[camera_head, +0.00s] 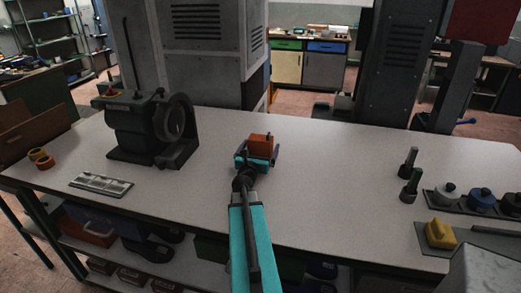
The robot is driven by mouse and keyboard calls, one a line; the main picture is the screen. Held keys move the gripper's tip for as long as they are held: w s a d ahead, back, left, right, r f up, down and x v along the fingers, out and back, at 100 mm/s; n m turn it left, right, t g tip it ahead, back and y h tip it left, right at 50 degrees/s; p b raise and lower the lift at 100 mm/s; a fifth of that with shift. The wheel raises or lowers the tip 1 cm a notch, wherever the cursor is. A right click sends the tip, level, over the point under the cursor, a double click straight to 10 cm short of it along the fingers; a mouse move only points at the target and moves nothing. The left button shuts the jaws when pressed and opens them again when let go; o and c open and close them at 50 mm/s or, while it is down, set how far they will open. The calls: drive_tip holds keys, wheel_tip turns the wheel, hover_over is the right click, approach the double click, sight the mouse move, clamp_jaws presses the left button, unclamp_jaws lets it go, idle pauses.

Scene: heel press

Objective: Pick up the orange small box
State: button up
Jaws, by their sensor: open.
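The orange small box (261,142) sits near the middle of the white table (330,190). My gripper (259,157) is at the end of my teal arm, just in front of the box in the picture. Its dark fingers show to the left and right of the box's lower part, and they are open. The gripper's teal body hides the bottom of the box. I cannot tell whether the fingers touch it.
A dark press-like machine (150,130) stands to the left, with a light tray (101,185) before it. Orange and yellow rings (41,157) lie at the left edge. The table between is clear.

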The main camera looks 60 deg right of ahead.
idle(0.3)
drive_tip(key=shift+p+x, duration=0.85)
drive_tip(key=shift+x, duration=0.6)
drive_tip(key=shift+p+x, duration=0.4)
drive_tip(key=shift+x, duration=0.75)
drive_tip(key=shift+c, duration=0.4)
drive_tip(key=c, duration=1.1)
drive_tip(key=shift+r, duration=0.1)
drive_tip(key=shift+c, duration=0.2)
wheel_tip(320, 180, up, 10)
